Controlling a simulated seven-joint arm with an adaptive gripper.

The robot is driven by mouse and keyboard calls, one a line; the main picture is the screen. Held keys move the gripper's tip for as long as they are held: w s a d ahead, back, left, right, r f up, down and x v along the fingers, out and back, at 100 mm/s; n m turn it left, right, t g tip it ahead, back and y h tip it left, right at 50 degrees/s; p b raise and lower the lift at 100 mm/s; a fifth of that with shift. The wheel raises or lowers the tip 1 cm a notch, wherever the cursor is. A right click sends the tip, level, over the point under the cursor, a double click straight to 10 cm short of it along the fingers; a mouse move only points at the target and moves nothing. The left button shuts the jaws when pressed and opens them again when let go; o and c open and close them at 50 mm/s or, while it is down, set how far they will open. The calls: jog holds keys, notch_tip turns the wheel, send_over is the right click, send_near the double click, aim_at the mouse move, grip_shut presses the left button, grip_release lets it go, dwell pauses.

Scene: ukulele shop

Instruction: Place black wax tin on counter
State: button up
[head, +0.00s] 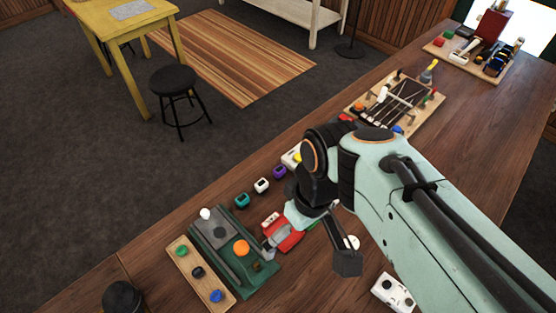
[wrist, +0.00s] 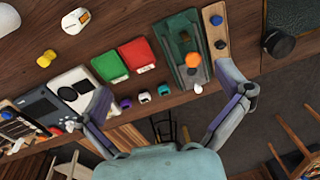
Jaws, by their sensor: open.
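A small round black tin (head: 198,272) sits on a narrow wooden strip (head: 182,254) between a green tin (head: 181,251) and a blue tin (head: 216,296). The black tin also shows on the strip in the wrist view (wrist: 220,45). I take it for the black wax tin. My gripper (head: 309,252) is open, with its fingers wide apart above the counter (head: 330,285), to the right of the strip in the head view. In the wrist view my gripper (wrist: 166,80) has nothing between its fingers. The right finger reaches near the strip's lower end and hides part of it.
A dark green tray (head: 220,237) with an orange knob (head: 241,247) stands beside the strip. Red (wrist: 138,55) and green (wrist: 109,66) boxes lie near my gripper. A larger black round object (head: 122,298) stands at the counter's lower left. Bare counter lies below the tray.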

jog(key=s+d+m, duration=0.6)
jog(key=shift+s+f+h, duration=0.25)
jog(key=shift+s+h, duration=0.05)
jog(key=shift+s, duration=0.05)
